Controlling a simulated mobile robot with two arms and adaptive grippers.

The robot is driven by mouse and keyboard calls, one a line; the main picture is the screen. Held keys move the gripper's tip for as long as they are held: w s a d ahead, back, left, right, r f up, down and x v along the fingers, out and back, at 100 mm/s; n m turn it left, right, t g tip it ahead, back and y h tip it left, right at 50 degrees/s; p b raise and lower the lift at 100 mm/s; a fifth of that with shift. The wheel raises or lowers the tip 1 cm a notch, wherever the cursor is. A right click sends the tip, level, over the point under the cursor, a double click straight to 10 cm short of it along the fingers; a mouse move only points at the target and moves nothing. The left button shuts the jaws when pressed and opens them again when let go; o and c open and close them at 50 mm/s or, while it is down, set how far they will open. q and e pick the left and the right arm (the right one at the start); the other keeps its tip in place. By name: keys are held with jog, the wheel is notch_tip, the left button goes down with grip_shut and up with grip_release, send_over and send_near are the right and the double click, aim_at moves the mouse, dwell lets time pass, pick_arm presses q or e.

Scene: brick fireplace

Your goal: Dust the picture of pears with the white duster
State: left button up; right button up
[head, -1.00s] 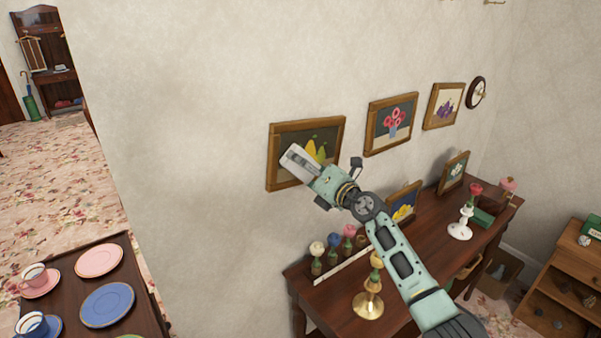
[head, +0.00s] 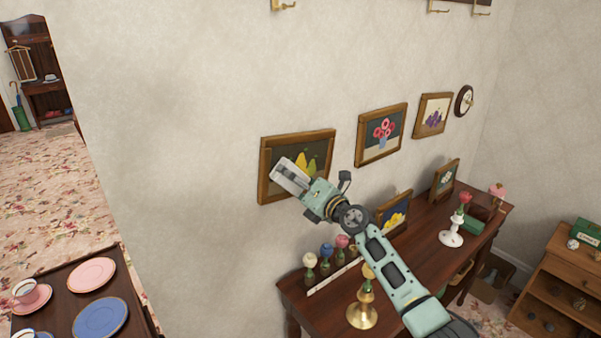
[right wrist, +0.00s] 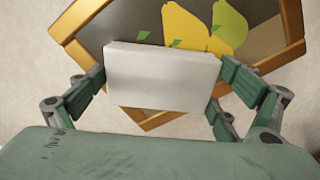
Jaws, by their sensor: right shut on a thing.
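The picture of pears (head: 318,148) hangs on the wall in a wooden frame, leftmost of a row. It shows yellow and green pears on a dark ground. My right gripper (head: 296,181) is in front of its lower left part. It is shut on the white duster (right wrist: 160,76), a plain white block between the fingers in the right wrist view. There the picture (right wrist: 270,52) is tilted behind the duster, which hides its lower middle. I cannot tell whether the duster touches the picture. My left gripper is not in view.
The dark desk (head: 325,305) below bears a brass candlestick (head: 362,312) and a white one (head: 452,237). A table with plates (head: 100,317) stands lower left.

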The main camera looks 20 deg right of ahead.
jog(key=shift+s+a+r, duration=0.15)
jog(key=shift+a+r, duration=0.05)
jog(key=shift+a, duration=0.25)
jog(key=shift+a+f, duration=0.15)
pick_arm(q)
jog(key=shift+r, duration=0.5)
pick_arm(e)
jog(key=shift+s, duration=0.1)
pick_arm(q)
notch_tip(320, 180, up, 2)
jog(key=p, duration=0.2)
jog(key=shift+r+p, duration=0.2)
jog(key=shift+p, duration=0.2)
pick_arm(e)
jog(key=v, duration=0.5)
jog(key=shift+s, duration=0.35)
